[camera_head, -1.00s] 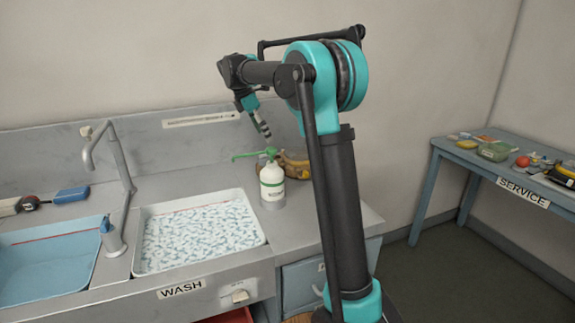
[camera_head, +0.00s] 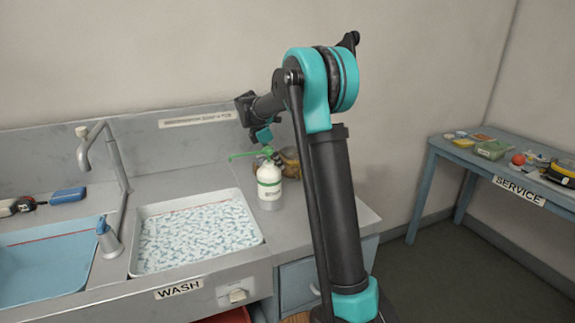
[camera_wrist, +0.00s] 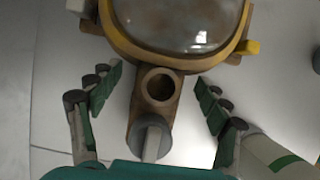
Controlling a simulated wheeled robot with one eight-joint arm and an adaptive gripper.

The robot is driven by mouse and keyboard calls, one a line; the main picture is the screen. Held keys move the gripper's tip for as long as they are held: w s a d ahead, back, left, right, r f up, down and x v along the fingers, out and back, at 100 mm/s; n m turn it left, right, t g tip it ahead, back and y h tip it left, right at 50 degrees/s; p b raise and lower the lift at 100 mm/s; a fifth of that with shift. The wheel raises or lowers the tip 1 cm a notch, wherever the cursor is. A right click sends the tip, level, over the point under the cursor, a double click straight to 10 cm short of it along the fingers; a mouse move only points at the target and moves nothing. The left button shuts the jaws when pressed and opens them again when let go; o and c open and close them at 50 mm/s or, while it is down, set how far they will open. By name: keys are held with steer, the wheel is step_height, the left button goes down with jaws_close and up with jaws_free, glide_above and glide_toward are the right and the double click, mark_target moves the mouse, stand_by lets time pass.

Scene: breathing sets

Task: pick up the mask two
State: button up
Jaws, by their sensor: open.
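The mask (camera_wrist: 185,20) fills the top of the wrist view. It has a cloudy glass window in a brown frame with a yellow tab at its right. A brown stem (camera_wrist: 158,88) with a round opening and a grey end points toward my gripper. My gripper (camera_wrist: 157,78) is open, with one green-padded finger on each side of the stem and visible gaps between. In the head view the mask (camera_head: 291,160) lies on the counter behind a white bottle, which partly hides it. My gripper (camera_head: 262,135) is above and left of it there, its fingertips hidden.
The white bottle (camera_head: 269,185) with a green nozzle stands close in front of the mask; its side shows at lower right in the wrist view (camera_wrist: 278,158). A wash tray (camera_head: 195,235) and tap (camera_head: 113,165) are to the left. A service table (camera_head: 460,160) stands right.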

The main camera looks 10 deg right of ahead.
steer(key=shift+d+f, duration=0.1)
steer(key=shift+f, duration=0.15)
steer(key=shift+c, duration=0.5)
steer(key=c, duration=1.6)
steer(key=shift+r, duration=0.1)
steer(key=shift+c, duration=0.2)
step_height(320, 180, up, 20)
